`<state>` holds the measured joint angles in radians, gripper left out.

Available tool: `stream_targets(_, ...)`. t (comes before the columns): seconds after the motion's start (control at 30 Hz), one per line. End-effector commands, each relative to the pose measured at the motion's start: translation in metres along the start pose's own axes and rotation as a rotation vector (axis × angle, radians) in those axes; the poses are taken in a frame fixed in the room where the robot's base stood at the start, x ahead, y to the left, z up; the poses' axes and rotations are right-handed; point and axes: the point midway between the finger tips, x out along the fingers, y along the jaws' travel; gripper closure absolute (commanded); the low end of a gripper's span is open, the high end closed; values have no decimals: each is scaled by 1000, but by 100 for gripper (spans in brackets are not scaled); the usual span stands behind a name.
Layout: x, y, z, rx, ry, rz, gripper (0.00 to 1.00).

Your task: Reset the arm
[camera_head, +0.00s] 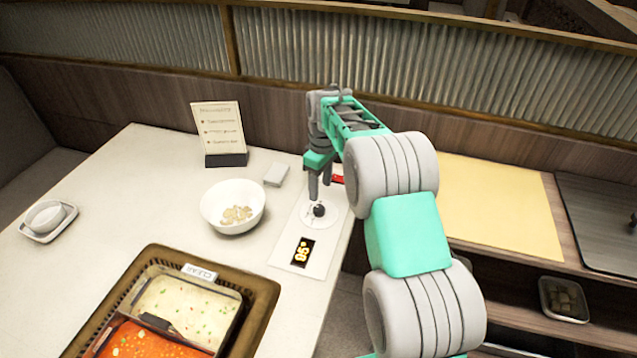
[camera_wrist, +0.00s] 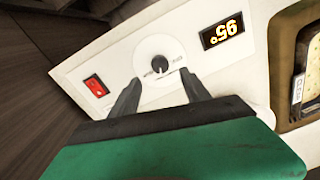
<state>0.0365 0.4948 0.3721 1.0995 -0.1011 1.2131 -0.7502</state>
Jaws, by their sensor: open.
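My gripper (camera_head: 321,188) is at the right edge of the white table, pointing down just above a black knob (camera_head: 319,210) on a pale control panel (camera_head: 285,252). In the wrist view my gripper (camera_wrist: 161,84) is open, with two dark fingers apart and nothing between them. The knob (camera_wrist: 160,64) on its round white dial shows just beyond the fingertips, apart from them as far as I can tell. My arm reaches out from the lower right in the head view.
A red switch (camera_wrist: 96,86) and a lit display (camera_wrist: 222,34) flank the knob. A white bowl (camera_head: 233,206), a menu stand (camera_head: 222,130) and a brown-framed pot with sauces (camera_head: 262,300) stand left. A yellow board (camera_head: 500,205) lies right.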

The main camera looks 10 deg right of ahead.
Motion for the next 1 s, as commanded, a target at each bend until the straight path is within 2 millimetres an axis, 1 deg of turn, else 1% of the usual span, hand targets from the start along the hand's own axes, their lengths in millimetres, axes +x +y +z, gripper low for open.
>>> stream_targets(0.1, -1, 0, 0, 2, 1, 1, 45)
stream_targets(0.17, -7, -3, 2, 14, 5, 6, 45)
stream_targets(0.27, -32, -18, 12, 75, 25, 28, 45)
stream_targets(0.3, -45, -28, 19, 115, 37, 40, 45)
stream_targets(0.37, -66, -47, 34, 189, 61, 61, 45)
stream_targets(0.4, -79, -61, 45, 241, 79, 75, 45)
stream_targets(0.47, -94, -84, 64, 324, 108, 95, 45)
stream_targets(0.5, -101, -100, 79, 381, 128, 107, 45)
stream_targets(0.57, -108, -125, 102, 466, 160, 124, 45)
stream_targets(0.6, -110, -142, 117, 524, 184, 134, 45)
stream_targets(0.7, -103, -177, 152, 651, 237, 153, 45)
stream_targets(0.8, -92, -200, 175, 738, 273, 161, 45)
stream_targets(0.9, -84, -209, 185, 779, 289, 163, 45)
stream_targets(1.0, -83, -210, 186, 785, 291, 164, 45)
